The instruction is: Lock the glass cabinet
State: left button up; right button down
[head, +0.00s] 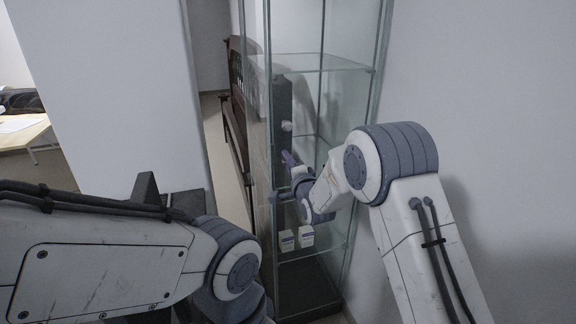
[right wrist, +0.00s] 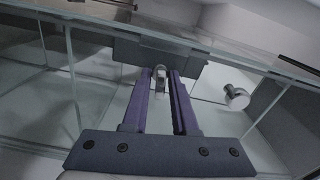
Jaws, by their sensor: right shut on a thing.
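The glass cabinet (head: 345,95) stands upright in the middle of the head view, with clear panes, glass shelves and a dark base. My right gripper (head: 283,178) is at the cabinet's front, about mid-height. In the right wrist view, my right gripper (right wrist: 160,82) has its two purple fingers closed at the tips on a small grey lock piece (right wrist: 160,72), in front of a dark block on the cabinet. I cannot tell whether this is a key or a knob, or how it is turned. The left arm shows at the lower left; its gripper is out of sight.
A round pale knob (right wrist: 237,97) is right of the fingers. Two small white boxes (head: 306,236) sit on a lower cabinet shelf. A wall is close on the cabinet's right; a dark wooden bench (head: 235,120) is behind it. A table (head: 25,130) is far left.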

jog(key=n+b, duration=0.3)
jog(key=shift+f+n, duration=0.25)
jog(key=shift+n, duration=0.05)
jog(key=n+b, duration=0.4)
jog(key=shift+n, duration=0.3)
jog(key=n+b, duration=0.2)
jog(key=n, duration=0.1)
jog(key=shift+n+b, duration=0.3)
jog(key=n+b, duration=0.2)
jog(key=n, duration=0.2)
jog(key=shift+r, duration=0.2)
jog(key=shift+n+b, duration=0.3)
jog(key=shift+b, duration=0.1)
jog(key=c, duration=0.9)
grip_release()
